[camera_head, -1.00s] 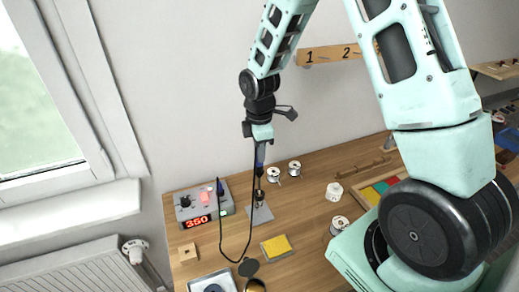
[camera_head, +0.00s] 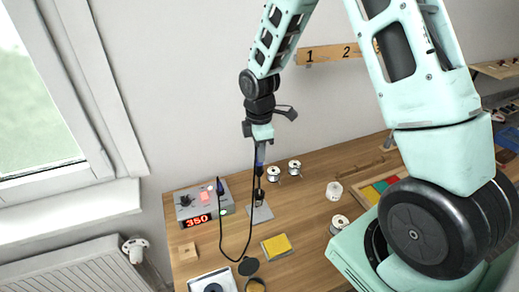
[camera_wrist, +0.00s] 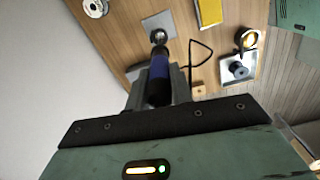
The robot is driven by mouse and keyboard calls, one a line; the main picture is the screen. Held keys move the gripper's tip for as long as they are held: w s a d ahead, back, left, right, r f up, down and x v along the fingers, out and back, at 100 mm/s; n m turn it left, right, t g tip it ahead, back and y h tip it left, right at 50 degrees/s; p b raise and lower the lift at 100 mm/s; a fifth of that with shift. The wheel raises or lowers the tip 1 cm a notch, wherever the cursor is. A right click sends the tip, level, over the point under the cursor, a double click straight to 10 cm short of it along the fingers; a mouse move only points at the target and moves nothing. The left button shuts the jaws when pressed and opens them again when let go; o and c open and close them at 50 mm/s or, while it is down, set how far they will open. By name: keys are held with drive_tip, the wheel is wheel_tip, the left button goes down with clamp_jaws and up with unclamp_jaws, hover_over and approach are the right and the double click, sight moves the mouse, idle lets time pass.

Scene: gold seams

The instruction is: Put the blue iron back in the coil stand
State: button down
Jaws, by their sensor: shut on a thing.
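The blue iron (camera_wrist: 158,78) is held pointing down in my gripper (camera_head: 260,148), its handle between the fingers in the wrist view. In the head view the iron (camera_head: 259,171) hangs directly above the coil stand (camera_head: 262,214), a grey plate with a dark coil. The stand's plate (camera_wrist: 158,22) also shows in the wrist view, with the coil (camera_wrist: 158,36) at the iron's far end. The iron's tip is hidden at the coil; I cannot tell how deep it sits. A black cord loops from the iron toward the soldering station.
The soldering station (camera_head: 186,208) with a red 350 display stands left of the stand. A yellow sponge (camera_head: 277,244) lies in front of it, and solder spools (camera_head: 294,167) stand behind. A small wooden block (camera_head: 187,252) is at the left front.

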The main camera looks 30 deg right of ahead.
sight(259, 174)
drive_tip(key=shift+f+b, duration=2.95)
drive_tip(key=shift+f, duration=2)
idle(1.3)
drive_tip(key=c, duration=0.7)
unclamp_jaws()
drive_tip(key=shift+o, duration=0.2)
drive_tip(key=shift+r+p, duration=3)
drive_tip(key=shift+r, duration=0.55)
